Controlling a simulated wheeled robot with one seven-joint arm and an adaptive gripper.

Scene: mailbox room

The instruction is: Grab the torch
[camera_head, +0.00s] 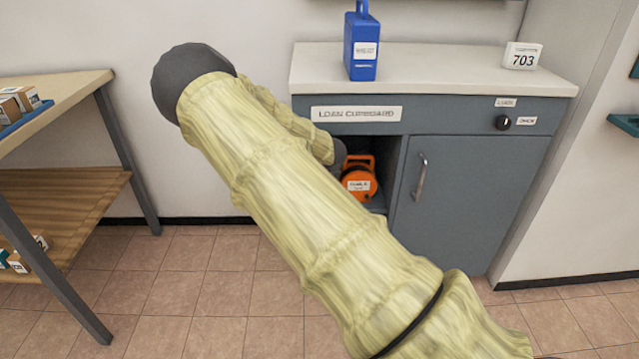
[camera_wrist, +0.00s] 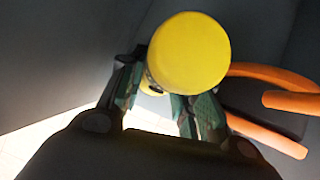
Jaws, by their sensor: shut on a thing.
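The torch (camera_wrist: 190,53) shows in the wrist view as a yellow round end with a smaller yellow part below it, between the fingers. My gripper (camera_wrist: 168,92) is shut on it, one dark finger on each side. Grey walls surround it, so it appears to be inside the open bay of the loan cupboard (camera_head: 358,114). In the head view my arm in its pale yellow sleeve covers the gripper and the torch. I cannot tell whether the torch touches the bay's floor.
An orange cable reel (camera_head: 359,178) stands in the open bay, close right of the torch; its orange frame shows in the wrist view (camera_wrist: 268,132). The cupboard door (camera_head: 470,190) is closed. A blue container (camera_head: 361,45) and a 703 sign (camera_head: 522,56) stand on top. A wooden table (camera_head: 62,98) is at left.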

